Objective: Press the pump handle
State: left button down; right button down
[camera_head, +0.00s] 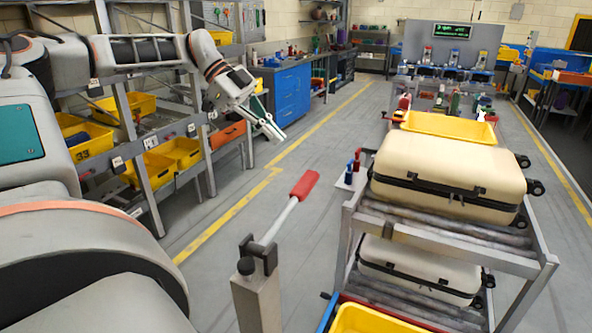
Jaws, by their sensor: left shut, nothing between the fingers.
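The pump handle (304,185) has a red grip on a metal rod. It slants up and to the right from a black pivot on top of a metal post (257,300) at the bottom centre. My left gripper (273,132) is shut and empty, pointing down and to the right. In the picture it is above and to the left of the red grip, apart from it. My right gripper does not show.
A roller rack (540,262) at the right bears a cream suitcase (450,160), with another suitcase (415,270) below. Shelves with yellow bins (180,152) stand at the left. The floor between is clear.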

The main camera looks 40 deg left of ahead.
pick_arm(q)
send_over(307, 182)
jog(key=s+a, duration=0.2)
notch_tip(307, 182, down, 5)
jog(key=f, duration=0.3)
jog(key=shift+w+a, duration=0.2)
jog(key=shift+w, duration=0.1)
jog(key=shift+f, duration=0.5)
jog(key=shift+f, duration=0.1)
